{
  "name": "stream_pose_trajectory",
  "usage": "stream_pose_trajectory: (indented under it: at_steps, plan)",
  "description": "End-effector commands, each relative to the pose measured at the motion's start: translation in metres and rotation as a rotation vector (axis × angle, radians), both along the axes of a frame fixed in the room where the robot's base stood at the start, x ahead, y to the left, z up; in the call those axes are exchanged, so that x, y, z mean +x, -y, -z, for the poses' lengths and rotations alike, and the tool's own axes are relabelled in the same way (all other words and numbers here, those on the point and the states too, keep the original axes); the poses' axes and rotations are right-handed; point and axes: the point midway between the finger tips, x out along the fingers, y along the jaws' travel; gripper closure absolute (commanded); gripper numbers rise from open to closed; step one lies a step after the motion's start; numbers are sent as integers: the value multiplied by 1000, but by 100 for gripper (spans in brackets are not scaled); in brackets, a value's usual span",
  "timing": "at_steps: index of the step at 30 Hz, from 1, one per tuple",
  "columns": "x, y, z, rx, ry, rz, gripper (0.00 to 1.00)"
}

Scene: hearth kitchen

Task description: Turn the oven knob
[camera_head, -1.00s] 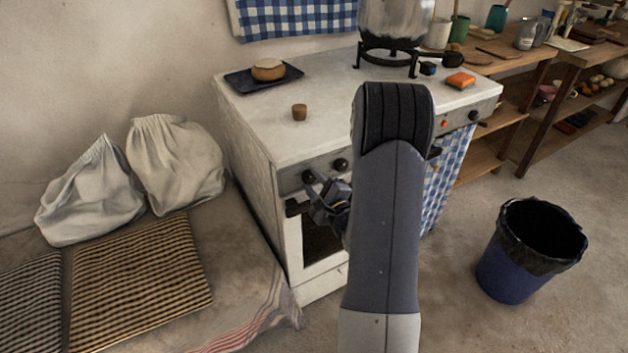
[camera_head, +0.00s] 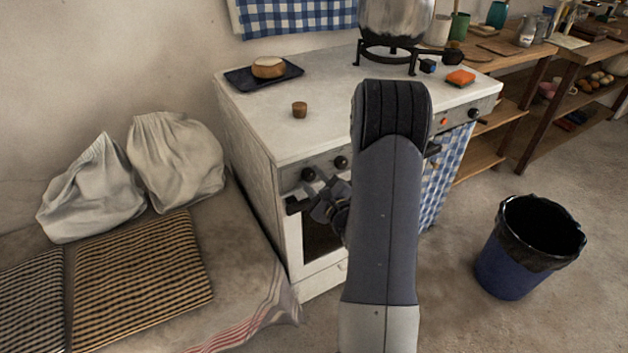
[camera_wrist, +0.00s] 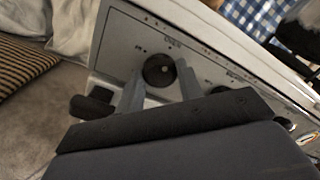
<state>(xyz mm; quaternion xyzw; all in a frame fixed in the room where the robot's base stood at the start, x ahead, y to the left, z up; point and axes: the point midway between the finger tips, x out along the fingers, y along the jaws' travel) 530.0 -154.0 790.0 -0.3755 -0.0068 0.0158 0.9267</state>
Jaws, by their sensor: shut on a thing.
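The white oven (camera_head: 290,142) stands in the middle of the head view, with black knobs along its front panel. My gripper (camera_head: 314,180) is at the left end of that panel, at the leftmost oven knob (camera_head: 308,174). In the wrist view the round black knob (camera_wrist: 159,70) sits between the two fingers of my gripper (camera_wrist: 160,78), which are shut on it. A second black knob (camera_head: 340,163) is just to the right and free. My arm hides part of the panel and the oven door.
A dark tray (camera_head: 240,79) with a bread-like round and a small brown cup (camera_head: 299,110) are on the oven top. A large pot (camera_head: 396,20) stands at the back. A blue bin (camera_head: 515,270) is on the floor at right, and cloth sacks (camera_head: 175,165) lie at left.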

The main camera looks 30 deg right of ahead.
Motion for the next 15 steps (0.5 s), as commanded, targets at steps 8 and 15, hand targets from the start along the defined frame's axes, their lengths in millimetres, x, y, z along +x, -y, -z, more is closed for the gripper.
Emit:
stream_pose_trajectory:
  at_steps: [8, 15]
  plan:
    - [0, 0, 0, 0, -1, 1, 47]
    - [0, 0, 0, 0, -1, 1, 43]
